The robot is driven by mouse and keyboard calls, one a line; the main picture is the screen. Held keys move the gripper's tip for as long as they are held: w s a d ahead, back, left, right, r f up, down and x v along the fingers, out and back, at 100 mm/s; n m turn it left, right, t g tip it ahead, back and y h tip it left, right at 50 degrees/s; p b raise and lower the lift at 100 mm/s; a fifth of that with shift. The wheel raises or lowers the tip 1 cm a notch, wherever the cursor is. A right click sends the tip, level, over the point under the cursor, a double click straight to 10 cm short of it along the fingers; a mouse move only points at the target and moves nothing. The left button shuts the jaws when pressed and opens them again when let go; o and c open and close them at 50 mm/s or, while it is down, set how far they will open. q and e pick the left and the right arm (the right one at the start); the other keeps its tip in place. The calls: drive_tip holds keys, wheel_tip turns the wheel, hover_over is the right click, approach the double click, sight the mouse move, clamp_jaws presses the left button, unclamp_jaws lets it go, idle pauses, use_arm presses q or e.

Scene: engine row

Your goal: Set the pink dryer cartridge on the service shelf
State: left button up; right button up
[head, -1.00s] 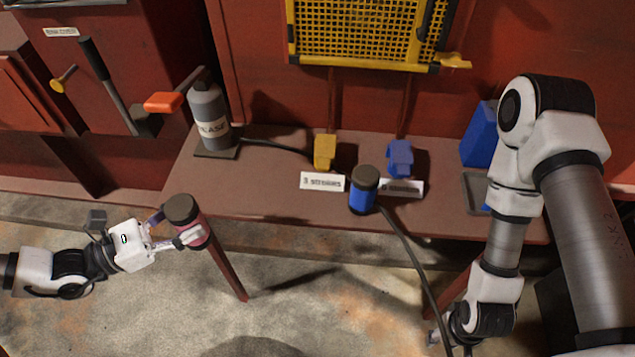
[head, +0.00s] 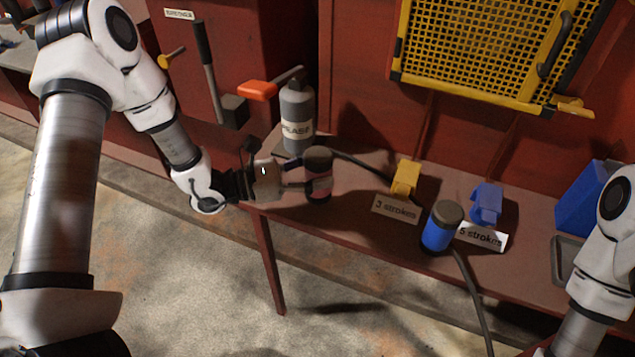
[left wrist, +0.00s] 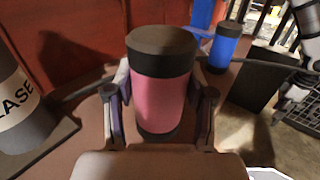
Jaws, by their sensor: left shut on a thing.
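The pink dryer cartridge (head: 319,182) has dark end caps and stands upright in my left gripper (head: 303,186). The left gripper is shut on it, with one finger on each side, as the left wrist view shows with the pink cartridge (left wrist: 160,100) between the fingers. It is over the left part of the brown service shelf (head: 350,207), in front of the grease bottle. I cannot tell whether its base touches the shelf.
A grey grease bottle (head: 297,118) stands behind the cartridge, with a hose running right. A yellow block (head: 405,178), a blue block (head: 486,203), stroke labels and a blue canister (head: 441,228) occupy the shelf's middle. A blue bin (head: 588,200) is at right.

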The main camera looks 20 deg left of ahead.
use_arm(q)
wheel_tip(320, 180, down, 4)
drive_tip(key=shift+w+r, duration=0.15)
drive_tip(key=shift+r, duration=0.1)
drive_tip(key=shift+f, duration=0.15)
drive_tip(key=o, duration=1.4)
drive_tip(key=shift+o, duration=0.2)
